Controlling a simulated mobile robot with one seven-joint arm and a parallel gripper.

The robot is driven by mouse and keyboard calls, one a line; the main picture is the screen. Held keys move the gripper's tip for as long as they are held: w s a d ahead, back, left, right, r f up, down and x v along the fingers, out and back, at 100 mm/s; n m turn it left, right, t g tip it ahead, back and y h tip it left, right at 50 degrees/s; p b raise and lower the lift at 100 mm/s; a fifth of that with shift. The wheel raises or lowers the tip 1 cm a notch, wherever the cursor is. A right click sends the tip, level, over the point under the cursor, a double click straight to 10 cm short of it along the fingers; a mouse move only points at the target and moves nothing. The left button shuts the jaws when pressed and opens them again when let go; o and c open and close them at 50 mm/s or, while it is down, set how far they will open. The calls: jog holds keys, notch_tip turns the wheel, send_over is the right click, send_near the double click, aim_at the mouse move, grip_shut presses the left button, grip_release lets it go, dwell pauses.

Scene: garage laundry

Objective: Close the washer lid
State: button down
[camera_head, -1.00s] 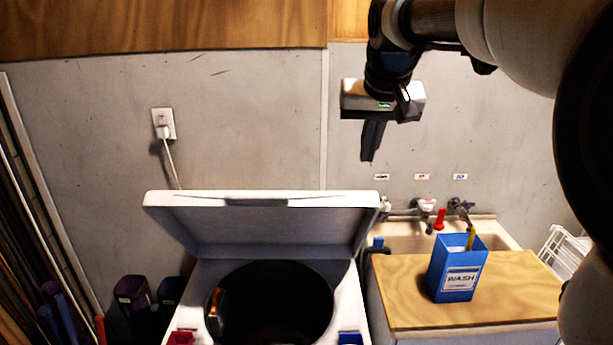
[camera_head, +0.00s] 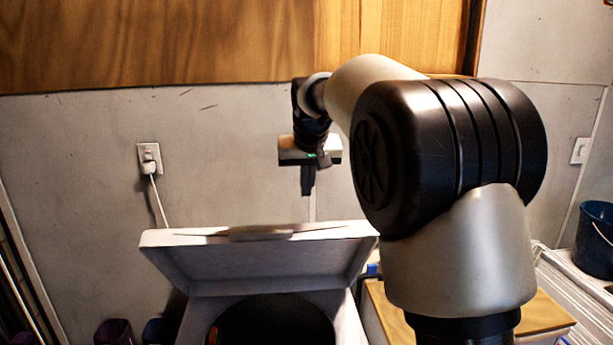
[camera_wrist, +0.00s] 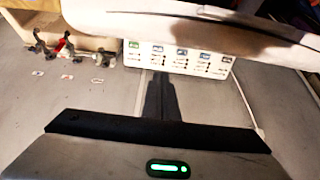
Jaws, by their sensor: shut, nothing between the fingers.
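The washer lid (camera_head: 262,262) stands open, tilted up and back over the dark drum opening (camera_head: 275,322) of the washer. In the wrist view, the pale edge of the lid (camera_wrist: 205,22) crosses the top of the picture. My gripper (camera_head: 308,190) is shut and empty, its fingers pointing down. It appears above the right part of the lid's upper edge, with a visible gap. In the wrist view, my gripper (camera_wrist: 160,80) appears on the wall side of the lid, apart from it. The washer's lower front is out of frame.
A labelled white panel (camera_wrist: 180,58) lies beyond the fingers in the wrist view. Taps (camera_wrist: 60,45) show at its left. An outlet with a cord (camera_head: 149,160) is on the grey wall. My arm hides most of the wooden counter (camera_head: 540,315). A dark bucket (camera_head: 596,240) stands far right.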

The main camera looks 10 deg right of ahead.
jog(key=x, duration=0.3)
jog(key=shift+w+f, duration=0.15)
jog(key=shift+f, duration=0.25)
jog(key=s+f, duration=0.1)
jog(key=s, duration=0.1)
jog(key=shift+s+f, duration=0.35)
jog(key=shift+f, duration=0.05)
jog(key=shift+s+f, duration=0.15)
jog(key=shift+f, duration=0.2)
